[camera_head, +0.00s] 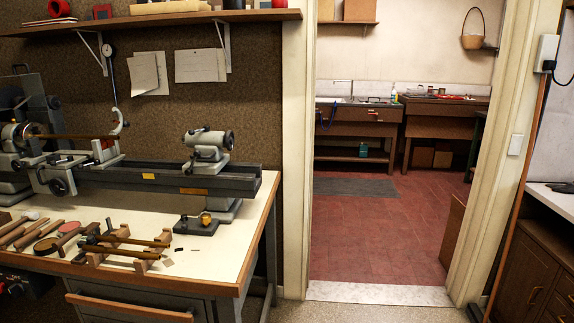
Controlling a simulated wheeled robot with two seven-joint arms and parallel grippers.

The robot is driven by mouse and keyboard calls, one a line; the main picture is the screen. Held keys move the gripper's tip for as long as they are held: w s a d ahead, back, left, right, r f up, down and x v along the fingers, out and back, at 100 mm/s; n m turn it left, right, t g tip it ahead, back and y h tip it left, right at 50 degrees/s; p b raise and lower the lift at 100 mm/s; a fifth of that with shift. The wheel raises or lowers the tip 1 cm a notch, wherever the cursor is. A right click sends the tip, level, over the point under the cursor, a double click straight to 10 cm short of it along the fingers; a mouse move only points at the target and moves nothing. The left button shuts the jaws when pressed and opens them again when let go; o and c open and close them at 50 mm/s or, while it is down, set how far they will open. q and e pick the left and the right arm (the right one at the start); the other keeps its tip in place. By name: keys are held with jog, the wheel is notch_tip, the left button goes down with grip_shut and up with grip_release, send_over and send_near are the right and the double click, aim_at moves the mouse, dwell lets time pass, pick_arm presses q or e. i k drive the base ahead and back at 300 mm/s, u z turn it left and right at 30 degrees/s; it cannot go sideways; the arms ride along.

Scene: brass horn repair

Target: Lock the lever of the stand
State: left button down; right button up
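No stand with a lever can be made out for certain. On the workbench (215,238) at the left is a small dark block (190,226) with a brass-coloured part on top; I cannot tell whether it has a lever. A wooden rack (92,257) holding long tools lies near the bench's front edge. A grey lathe (150,178) runs along the back of the bench, with its tailstock (208,145) at the right end. Neither of my grippers is in view.
A shelf (150,22) hangs above the bench. An open doorway leads to a red tiled floor (370,240), clear apart from a grey mat (352,187). Beyond stand sink and desk units (352,128). A wooden cabinet (535,275) stands at the right edge.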

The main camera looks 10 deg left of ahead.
aim_at(96, 163)
jog(key=z, duration=1.2)
jog(key=i, duration=0.55)
jog(key=u, duration=3.35)
jog(key=i, duration=0.25)
jog(key=u, duration=0.05)
